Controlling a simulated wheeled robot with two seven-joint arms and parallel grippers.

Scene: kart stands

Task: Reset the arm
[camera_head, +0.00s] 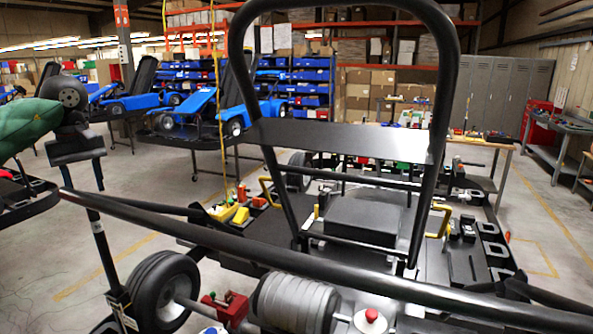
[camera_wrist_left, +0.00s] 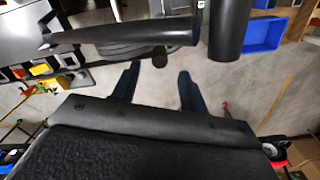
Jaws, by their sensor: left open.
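Thick black tubes (camera_wrist_left: 231,28) lie beyond the fingertips at the top of that view. A kart on a stand fills the middle of the head view, with a tall black hoop (camera_head: 446,110) and a long black bar (camera_head: 330,268) crossing in front.
A wheel (camera_head: 163,290) and a ribbed grey cylinder (camera_head: 295,303) are low in front. Blue karts (camera_head: 195,105) stand behind left. A workbench (camera_head: 485,142) and grey lockers (camera_head: 510,95) are at the right. Open floor (camera_head: 545,215) lies right of the kart. A blue bin (camera_wrist_left: 262,34) shows in the wrist view.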

